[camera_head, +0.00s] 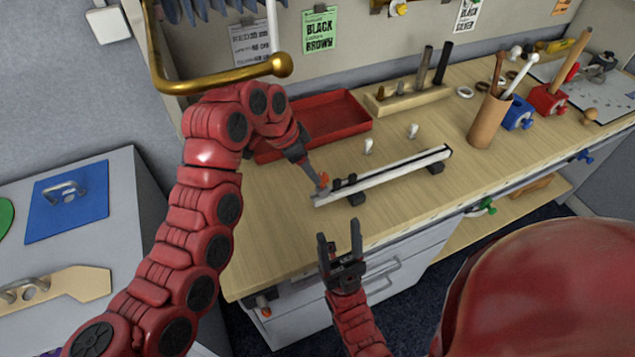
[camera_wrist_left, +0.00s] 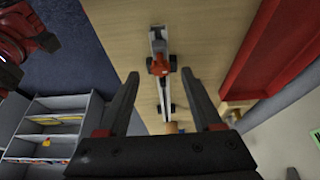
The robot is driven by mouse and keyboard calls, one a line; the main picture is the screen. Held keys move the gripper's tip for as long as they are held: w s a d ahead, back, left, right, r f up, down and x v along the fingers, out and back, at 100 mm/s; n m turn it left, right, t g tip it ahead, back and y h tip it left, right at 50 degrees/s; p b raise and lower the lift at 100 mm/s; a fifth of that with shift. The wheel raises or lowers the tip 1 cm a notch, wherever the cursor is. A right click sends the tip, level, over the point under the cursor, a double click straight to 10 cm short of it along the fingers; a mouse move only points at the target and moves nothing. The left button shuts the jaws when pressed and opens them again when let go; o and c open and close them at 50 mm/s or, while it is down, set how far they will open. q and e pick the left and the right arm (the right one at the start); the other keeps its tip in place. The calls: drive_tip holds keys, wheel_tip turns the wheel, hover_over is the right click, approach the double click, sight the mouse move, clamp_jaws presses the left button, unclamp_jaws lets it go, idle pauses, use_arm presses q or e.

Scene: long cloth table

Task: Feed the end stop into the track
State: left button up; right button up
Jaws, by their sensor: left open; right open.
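The track (camera_head: 395,174) is a long pale rail lying slantwise on dark supports near the table's front edge. A small orange-red piece, apparently the end stop (camera_head: 322,181), is at its left end; it also shows over the rail in the left wrist view (camera_wrist_left: 158,65). I cannot tell whether it is engaged in the track. Small black pieces (camera_head: 344,181) sit on the rail beside it. My left gripper (camera_head: 316,179) is close at this end, partly hidden; its open fingers (camera_wrist_left: 160,77) show the orange-red piece beyond and between their tips. My right gripper (camera_head: 340,238) is open and empty before the table edge.
A red tray (camera_head: 325,118) lies behind the track, with a wooden block holding dark pegs (camera_head: 408,100) beside it. Two small white pieces (camera_head: 368,146) (camera_head: 413,131) stand behind the rail. A brown cup of tools (camera_head: 490,121) is to the right. A brass bar (camera_head: 225,75) crosses above my left arm.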

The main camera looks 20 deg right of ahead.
use_arm(q)
drive_tip(key=v, duration=0.8)
idle(0.4)
